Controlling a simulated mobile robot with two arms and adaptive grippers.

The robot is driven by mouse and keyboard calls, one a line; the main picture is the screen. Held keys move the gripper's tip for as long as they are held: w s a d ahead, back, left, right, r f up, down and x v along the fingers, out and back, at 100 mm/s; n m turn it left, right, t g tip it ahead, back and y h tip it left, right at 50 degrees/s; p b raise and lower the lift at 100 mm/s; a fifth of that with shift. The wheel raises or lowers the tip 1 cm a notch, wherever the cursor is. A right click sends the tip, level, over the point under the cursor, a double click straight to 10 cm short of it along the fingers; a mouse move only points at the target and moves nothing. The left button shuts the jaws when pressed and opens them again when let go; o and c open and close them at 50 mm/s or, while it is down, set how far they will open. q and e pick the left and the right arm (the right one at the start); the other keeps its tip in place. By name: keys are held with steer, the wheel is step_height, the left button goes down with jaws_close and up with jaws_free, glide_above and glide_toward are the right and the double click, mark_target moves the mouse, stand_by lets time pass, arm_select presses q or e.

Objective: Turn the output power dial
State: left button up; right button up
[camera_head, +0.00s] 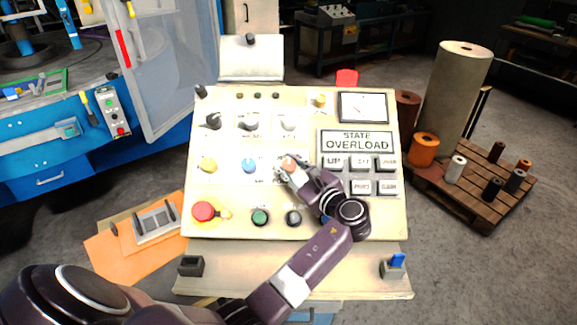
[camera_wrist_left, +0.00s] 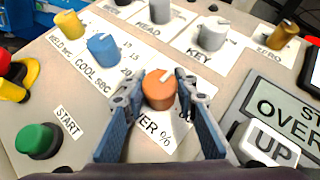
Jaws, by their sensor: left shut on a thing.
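The output power dial (camera_wrist_left: 159,90) is an orange knob with a white pointer mark, on a cream control panel (camera_head: 225,135). Its label is partly hidden; "WER %" can be read below it in the left wrist view. My left gripper (camera_head: 288,171) reaches over the panel from the lower right of the dial. In the left wrist view its two blue-grey fingers (camera_wrist_left: 160,96) stand on either side of the knob and are shut on it. The white pointer tilts slightly to the upper right. My right gripper is not in view.
A blue dial (camera_wrist_left: 103,48) and a silver key knob (camera_wrist_left: 213,33) are close by. The green start button (camera_wrist_left: 38,139), the UP key (camera_wrist_left: 268,144) and the red stop button (camera_head: 204,211) are also on the panel. The display (camera_head: 357,141) reads "STATE OVERLOAD".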

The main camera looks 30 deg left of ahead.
mark_target(291, 168)
arm_select(q)
steer(key=shift+n+g, duration=0.3)
steer(key=shift+n, duration=0.2)
steer(key=o, duration=1.2)
steer(key=shift+c, duration=0.2)
steer(key=v, duration=0.7)
steer(key=shift+s+d+r, duration=0.1)
steer(key=shift+s+d, duration=0.05)
steer(key=shift+d, duration=0.2)
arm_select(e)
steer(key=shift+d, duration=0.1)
arm_select(q)
steer(key=shift+a, duration=0.1)
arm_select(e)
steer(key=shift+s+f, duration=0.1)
